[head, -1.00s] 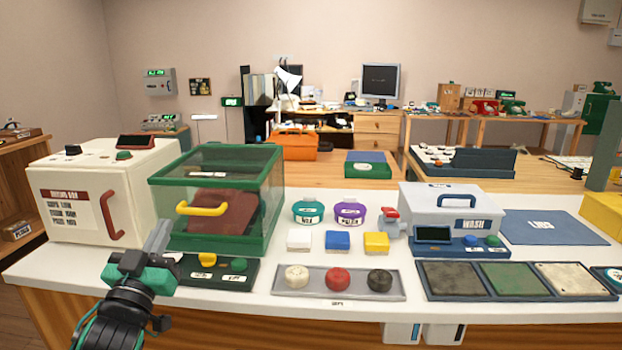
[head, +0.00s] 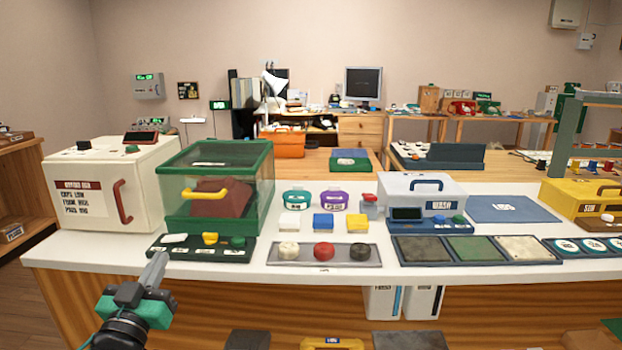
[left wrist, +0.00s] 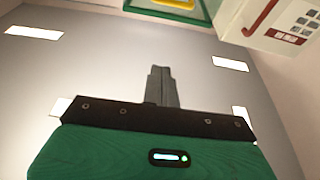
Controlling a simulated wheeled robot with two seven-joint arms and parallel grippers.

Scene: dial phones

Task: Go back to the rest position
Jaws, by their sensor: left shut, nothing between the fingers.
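My left gripper (head: 155,270) is at the lower left of the head view, in front of the counter's front edge. Its grey fingers are together with nothing between them, and point up and away from me. In the left wrist view its shut fingers (left wrist: 161,86) point toward a plain grey surface with bright rectangular patches. My right gripper is not in view.
The white counter (head: 300,257) holds a cream oven-like box (head: 90,200), a green glass-walled case (head: 215,215), a control strip (head: 190,254), a tray of round pieces (head: 305,254) and a pale wash box (head: 425,195). Open floor (head: 35,310) lies at the left.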

